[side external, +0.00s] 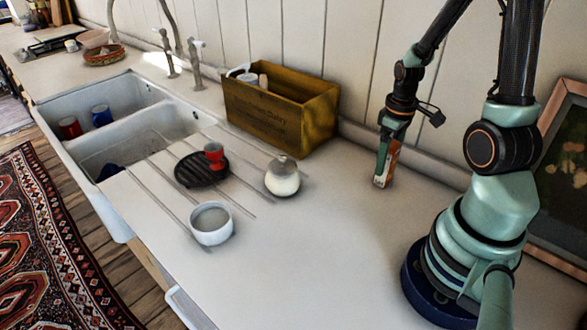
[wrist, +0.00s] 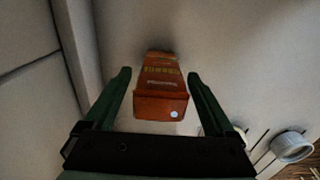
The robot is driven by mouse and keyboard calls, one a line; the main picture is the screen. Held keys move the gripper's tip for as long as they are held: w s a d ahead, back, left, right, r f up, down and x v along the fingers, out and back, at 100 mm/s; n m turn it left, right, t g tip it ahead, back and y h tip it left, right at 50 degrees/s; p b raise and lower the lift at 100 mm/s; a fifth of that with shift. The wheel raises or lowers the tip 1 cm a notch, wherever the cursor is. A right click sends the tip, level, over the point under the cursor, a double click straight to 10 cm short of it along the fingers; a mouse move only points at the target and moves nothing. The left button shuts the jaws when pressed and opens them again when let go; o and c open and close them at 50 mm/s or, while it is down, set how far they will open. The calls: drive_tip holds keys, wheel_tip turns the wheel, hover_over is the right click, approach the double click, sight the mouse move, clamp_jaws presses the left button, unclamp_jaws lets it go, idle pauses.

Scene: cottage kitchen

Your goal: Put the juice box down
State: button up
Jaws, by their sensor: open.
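The juice box (wrist: 160,88) is orange-red with pale lettering and stands on the white counter. In the wrist view it sits between my two fingers, with a gap on each side. In the side external view the juice box (side external: 386,176) is upright near the back wall, partly hidden by my gripper (side external: 385,160). My gripper points down around its upper part. In the wrist view my gripper (wrist: 160,95) has its green fingers apart.
A wooden crate (side external: 265,120) stands against the wall to the left. A round white jar (side external: 282,177), a white ramekin (side external: 211,223) and a red cup (side external: 214,155) on a dark round mat (side external: 195,170) are near the sink (side external: 130,125). The front counter is clear.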

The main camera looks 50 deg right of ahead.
wheel_tip(320, 180, up, 10)
drive_tip(key=shift+f, duration=0.1)
drive_tip(key=w+a+r+t, duration=0.2)
drive_tip(key=a+r, duration=0.3)
drive_tip(key=a, duration=0.4)
drive_tip(key=w+a+r+t, duration=0.2)
drive_tip(key=a+r, duration=0.3)
drive_tip(key=a, duration=0.3)
drive_tip(key=shift+w+a+t, duration=0.35)
drive_tip(key=shift+w+t, duration=0.05)
drive_tip(key=shift+t, duration=0.4)
